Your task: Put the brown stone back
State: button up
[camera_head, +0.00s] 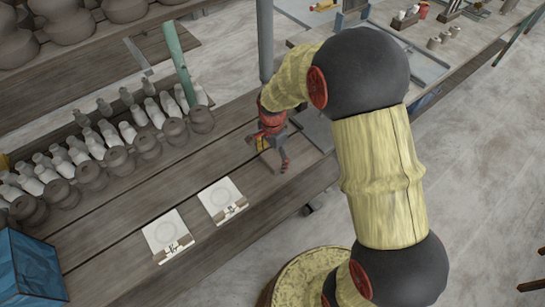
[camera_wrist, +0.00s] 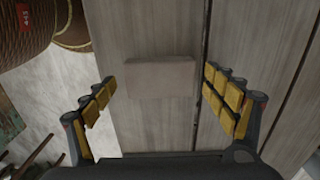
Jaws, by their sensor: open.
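A flat, rectangular grey-brown block (camera_wrist: 161,77), which looks like the brown stone, lies on the wooden table in the wrist view. My gripper (camera_wrist: 159,82) is open, with one finger to each side of the block and a gap on both sides. The fingers do not appear to touch it. In the head view my gripper (camera_head: 268,153) points down over the right part of the table, and I cannot clearly make out the block beneath it.
Rows of grey pots (camera_head: 119,160) and pale bottles (camera_head: 127,131) fill the table's back left. A green post (camera_head: 179,65) and a grey pole (camera_head: 265,40) rise behind my gripper. A blue box (camera_head: 28,268) stands at the lower left. Bare planks lie between squares and gripper.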

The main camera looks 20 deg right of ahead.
aim_at(272, 159)
jog(key=s+r+n+t+p, duration=0.1)
jog(key=s+r+n+p, duration=0.2)
jog(key=r, duration=1)
jog(key=s+r+n+t, duration=0.1)
jog(key=s+r+n, duration=0.3)
jog(key=r, duration=0.8)
jog(key=s+r+n+t, duration=0.1)
jog(key=s+r+n, duration=0.2)
jog(key=s, duration=0.4)
jog(key=s+r+n+t, duration=0.2)
jog(key=s+r+n, duration=0.1)
jog(key=s, duration=0.5)
jog(key=shift+r+n+t, duration=0.3)
jog(key=shift+r+n, duration=0.1)
jog(key=shift+n, duration=0.3)
